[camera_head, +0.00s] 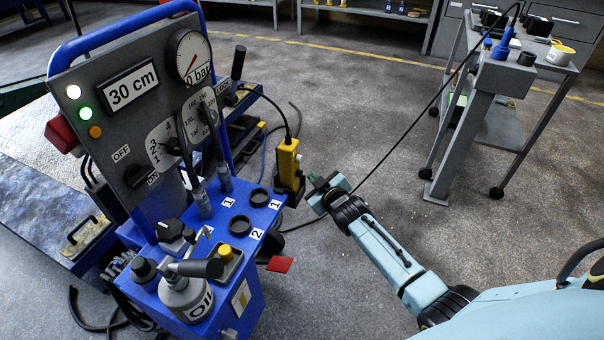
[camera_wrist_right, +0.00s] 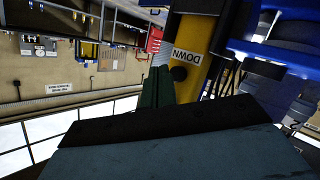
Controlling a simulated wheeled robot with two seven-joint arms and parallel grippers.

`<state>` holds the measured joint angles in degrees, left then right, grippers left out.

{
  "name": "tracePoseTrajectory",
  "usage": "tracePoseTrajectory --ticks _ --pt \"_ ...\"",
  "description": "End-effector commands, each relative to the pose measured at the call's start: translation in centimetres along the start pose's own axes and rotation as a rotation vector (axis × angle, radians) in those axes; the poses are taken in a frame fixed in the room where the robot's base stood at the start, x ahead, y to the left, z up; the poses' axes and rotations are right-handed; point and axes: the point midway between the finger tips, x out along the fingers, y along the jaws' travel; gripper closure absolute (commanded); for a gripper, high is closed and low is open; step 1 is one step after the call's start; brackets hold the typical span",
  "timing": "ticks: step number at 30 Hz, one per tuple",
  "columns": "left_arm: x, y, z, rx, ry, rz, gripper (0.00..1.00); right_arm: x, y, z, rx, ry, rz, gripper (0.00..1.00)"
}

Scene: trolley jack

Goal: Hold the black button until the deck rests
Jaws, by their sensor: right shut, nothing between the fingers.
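A yellow pendant (camera_head: 288,160) with a dark lower part hangs on a black cable beside the blue control cart. In the right wrist view the yellow pendant (camera_wrist_right: 200,40) bears a DOWN label, with the black button (camera_wrist_right: 179,73) just below it. My right gripper (camera_head: 315,184) is shut and empty, just right of the pendant's lower part. Its green fingertips (camera_wrist_right: 157,80) show right next to the button; I cannot tell whether they touch it. A flat metal-topped platform (camera_head: 28,135), possibly the deck, lies at the left, partly behind the cart. My left gripper is out of view.
The blue cart (camera_head: 222,278) carries an oil can (camera_head: 187,298), levers and a gauge panel (camera_head: 140,95) reading 30 cm and 0 bar. Its white and green lamps are lit. A grey trolley (camera_head: 490,110) stands at the upper right. Floor between is mostly clear, with a cable crossing.

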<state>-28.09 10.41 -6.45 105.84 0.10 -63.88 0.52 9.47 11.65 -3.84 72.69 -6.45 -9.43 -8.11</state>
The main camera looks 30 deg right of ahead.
Motion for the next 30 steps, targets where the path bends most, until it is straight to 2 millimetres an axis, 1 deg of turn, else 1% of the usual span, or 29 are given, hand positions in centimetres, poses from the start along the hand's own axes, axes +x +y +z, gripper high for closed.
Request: tracePoseTrajectory --ticks 9,15,30 --pt "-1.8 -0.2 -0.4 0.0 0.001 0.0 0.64 -2.1 1.6 1.3 -0.002 -0.002 0.0 1.0" --pt "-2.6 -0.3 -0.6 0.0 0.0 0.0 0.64 -3.3 2.4 2.2 0.0 -0.001 0.0 1.0" --pt "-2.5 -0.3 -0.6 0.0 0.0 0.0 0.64 -3.4 2.5 2.4 0.0 0.0 0.0 1.0"
